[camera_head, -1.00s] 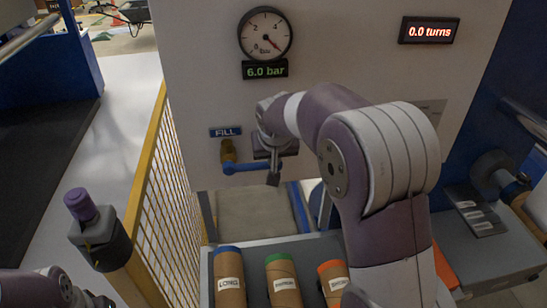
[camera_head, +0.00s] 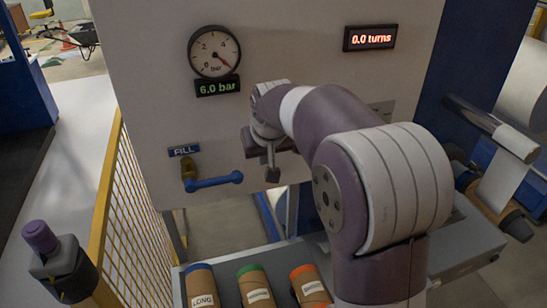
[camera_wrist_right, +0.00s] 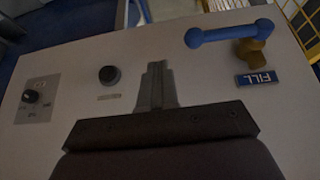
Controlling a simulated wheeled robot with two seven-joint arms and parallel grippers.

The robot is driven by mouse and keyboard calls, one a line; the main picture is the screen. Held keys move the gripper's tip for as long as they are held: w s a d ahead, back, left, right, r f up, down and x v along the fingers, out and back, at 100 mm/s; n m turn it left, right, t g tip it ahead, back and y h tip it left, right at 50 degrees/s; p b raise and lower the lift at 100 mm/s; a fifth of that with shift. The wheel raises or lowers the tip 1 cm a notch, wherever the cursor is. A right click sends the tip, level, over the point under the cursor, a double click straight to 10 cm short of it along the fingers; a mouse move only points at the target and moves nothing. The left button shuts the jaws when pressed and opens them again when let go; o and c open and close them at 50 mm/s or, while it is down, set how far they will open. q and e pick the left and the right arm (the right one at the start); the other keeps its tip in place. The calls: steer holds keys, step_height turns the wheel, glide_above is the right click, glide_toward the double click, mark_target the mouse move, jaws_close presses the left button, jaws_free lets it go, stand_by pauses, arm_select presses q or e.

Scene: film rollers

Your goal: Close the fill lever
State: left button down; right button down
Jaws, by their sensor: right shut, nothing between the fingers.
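The fill lever (camera_head: 215,181) is a blue handle on a brass valve (camera_head: 188,171), below the blue FILL sign (camera_head: 184,151) on the pale panel. The handle lies nearly level and points right. My right gripper (camera_head: 272,175) is shut and empty, to the right of the handle's free end and apart from it in the picture. In the right wrist view the shut fingers (camera_wrist_right: 157,85) point at the panel edge, and the blue handle (camera_wrist_right: 225,33) is to their upper right, clear of them. My left gripper is not in view.
A gauge (camera_head: 214,51) above the lever has a display (camera_head: 217,87) reading 6.0 bar. Another display (camera_head: 370,37) reads 0.0 turns. Several cardboard rollers (camera_head: 258,287) lie below. A yellow mesh fence (camera_head: 123,200) stands at left. The wrist view shows a black knob (camera_wrist_right: 30,96).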

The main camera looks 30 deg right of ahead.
steer(key=shift+s+d+r, duration=0.25)
steer(key=shift+d, duration=0.2)
steer(key=shift+s+d+r, duration=0.25)
steer(key=shift+d, duration=0.15)
steer(key=s+a+f+n+g+y+b, duration=0.1)
steer(key=s+a+f+g, duration=0.1)
steer(key=s+a+f, duration=0.4)
steer(key=s+a+f+n+g+b, duration=0.2)
steer(key=s+a+f, duration=0.5)
steer(key=f, duration=0.8)
steer(key=s, duration=0.2)
steer(key=shift+s+a+y, duration=0.25)
steer(key=shift+s+y, duration=0.1)
steer(key=shift+y, duration=0.05)
